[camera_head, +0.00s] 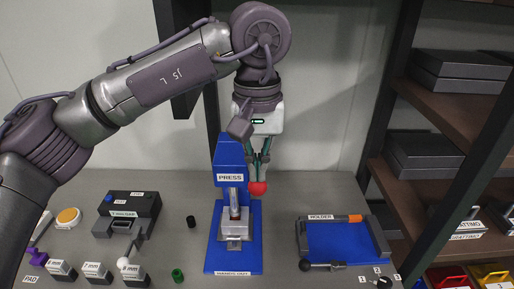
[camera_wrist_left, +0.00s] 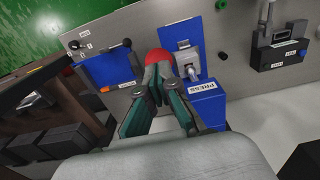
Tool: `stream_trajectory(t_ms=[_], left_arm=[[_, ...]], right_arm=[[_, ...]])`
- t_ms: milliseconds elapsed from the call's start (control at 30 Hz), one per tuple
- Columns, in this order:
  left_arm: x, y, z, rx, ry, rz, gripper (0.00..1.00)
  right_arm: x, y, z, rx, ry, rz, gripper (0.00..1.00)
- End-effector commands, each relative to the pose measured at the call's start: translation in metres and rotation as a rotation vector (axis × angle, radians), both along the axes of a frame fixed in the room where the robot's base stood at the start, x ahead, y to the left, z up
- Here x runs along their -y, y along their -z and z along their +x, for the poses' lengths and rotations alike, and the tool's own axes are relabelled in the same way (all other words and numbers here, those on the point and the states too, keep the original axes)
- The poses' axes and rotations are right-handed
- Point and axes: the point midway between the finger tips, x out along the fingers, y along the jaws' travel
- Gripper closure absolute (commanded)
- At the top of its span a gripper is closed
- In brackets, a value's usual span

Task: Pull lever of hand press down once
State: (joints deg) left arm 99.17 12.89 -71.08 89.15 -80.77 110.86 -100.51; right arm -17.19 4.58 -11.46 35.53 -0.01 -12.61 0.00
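The blue hand press (camera_head: 229,172), labelled PRESS, stands upright on its blue base at the middle of the bench. The lever's round red knob (camera_head: 258,188) is at the press's right side, and it also shows in the left wrist view (camera_wrist_left: 158,56). My left gripper (camera_head: 259,179) points down right above the knob. Its fingertips (camera_wrist_left: 158,69) come together and overlap the knob, seemingly touching its top; the knob bulges out beyond them. The lever's rod is mostly hidden. My right gripper is not in view.
A blue holder tray (camera_head: 345,242) lies right of the press. A dark gauge device (camera_head: 130,207), a black cylinder (camera_head: 191,221), a green ring (camera_head: 178,275) and several labelled blocks stand left. Shelves with dark boxes (camera_head: 460,72) rise at the right.

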Motion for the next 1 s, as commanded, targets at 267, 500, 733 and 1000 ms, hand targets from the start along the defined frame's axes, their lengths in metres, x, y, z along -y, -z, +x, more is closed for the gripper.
stream_trajectory(t_ms=[267,500,733,1000], left_arm=[[0.0,-0.026,0.005,0.0,0.001,0.0,1.0],[0.0,-0.045,0.009,0.0,0.0,-0.001,1.0],[0.0,-0.063,0.012,0.0,0.001,0.0,1.0],[0.0,-0.081,0.016,0.0,0.0,0.0,1.0]], right_arm=[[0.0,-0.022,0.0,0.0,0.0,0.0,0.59],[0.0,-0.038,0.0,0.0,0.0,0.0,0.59],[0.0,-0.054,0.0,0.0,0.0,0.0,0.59],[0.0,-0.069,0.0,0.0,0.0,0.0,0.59]])
